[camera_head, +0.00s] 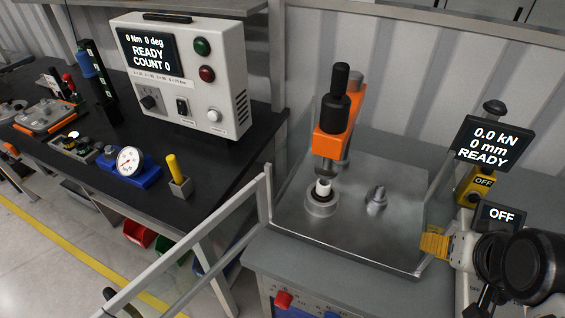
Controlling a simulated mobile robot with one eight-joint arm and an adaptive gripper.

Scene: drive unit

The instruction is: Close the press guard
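The press guard (192,236) appears as a pale metal frame of bars. It stands swung out from the press's front left corner toward the lower left, so the press's front is uncovered. A small dark piece (108,293) sits near its outer end. The press (337,130) has an orange head and black ram top above a metal plate. My arm's black and white end (487,295) is at the lower right, right of the plate and far from the guard's outer end.
A press display (493,143) reads 0.0 kN, 0 mm, READY. A ribbed yellow block (435,244) is at the plate's right front corner. A white ring part (322,198) sits under the ram. The bench (218,168) at left holds a control box (184,75). Floor shows at lower left.

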